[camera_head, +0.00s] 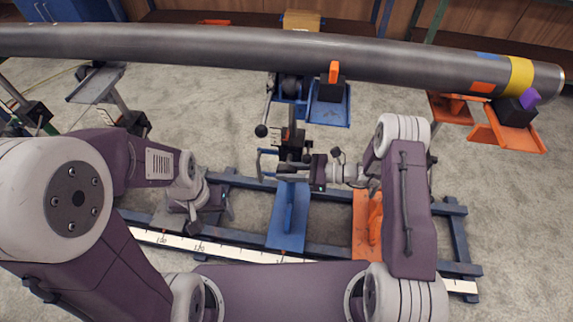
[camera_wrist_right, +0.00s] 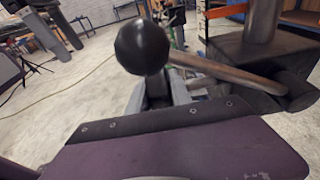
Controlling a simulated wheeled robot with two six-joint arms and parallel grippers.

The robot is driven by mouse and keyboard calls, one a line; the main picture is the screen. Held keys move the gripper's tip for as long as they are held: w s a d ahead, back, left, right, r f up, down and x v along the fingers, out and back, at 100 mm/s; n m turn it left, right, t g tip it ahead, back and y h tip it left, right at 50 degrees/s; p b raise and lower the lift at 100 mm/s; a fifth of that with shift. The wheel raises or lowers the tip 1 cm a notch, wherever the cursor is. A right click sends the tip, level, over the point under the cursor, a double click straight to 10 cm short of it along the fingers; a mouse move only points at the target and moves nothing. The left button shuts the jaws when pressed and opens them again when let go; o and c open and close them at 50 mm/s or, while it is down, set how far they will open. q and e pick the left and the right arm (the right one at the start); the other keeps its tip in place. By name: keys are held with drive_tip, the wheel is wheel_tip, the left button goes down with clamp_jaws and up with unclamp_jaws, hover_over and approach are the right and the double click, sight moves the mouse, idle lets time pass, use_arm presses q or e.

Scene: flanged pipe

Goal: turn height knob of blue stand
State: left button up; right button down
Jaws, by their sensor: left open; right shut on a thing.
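The blue stand (camera_head: 287,215) is in the middle of the head view, with a dark column and several bar handles ending in black balls. My right gripper (camera_head: 296,172) reaches in from the right to the column, shut on the knob there. In the right wrist view a black ball knob (camera_wrist_right: 142,47) on a metal rod is at my right gripper (camera_wrist_right: 158,95); the ball partly hides the fingers, so the exact contact is unclear. My left gripper (camera_head: 190,212) is open, low at the left, away from the blue stand.
A long grey pipe (camera_head: 200,45) crosses the top of the head view. Dark rails (camera_head: 455,235) and a white scale strip (camera_head: 180,240) run below. An orange stand (camera_head: 367,220) is close on the right. Bare concrete floor lies between pipe and rails.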

drive_tip(key=shift+r+h, duration=0.25)
drive_tip(key=shift+h, duration=0.05)
drive_tip(key=shift+f, duration=0.3)
use_arm(q)
drive_tip(key=shift+r, duration=0.65)
use_arm(e)
drive_tip(key=c, duration=1.2)
unclamp_jaws()
drive_tip(key=shift+o, duration=0.2)
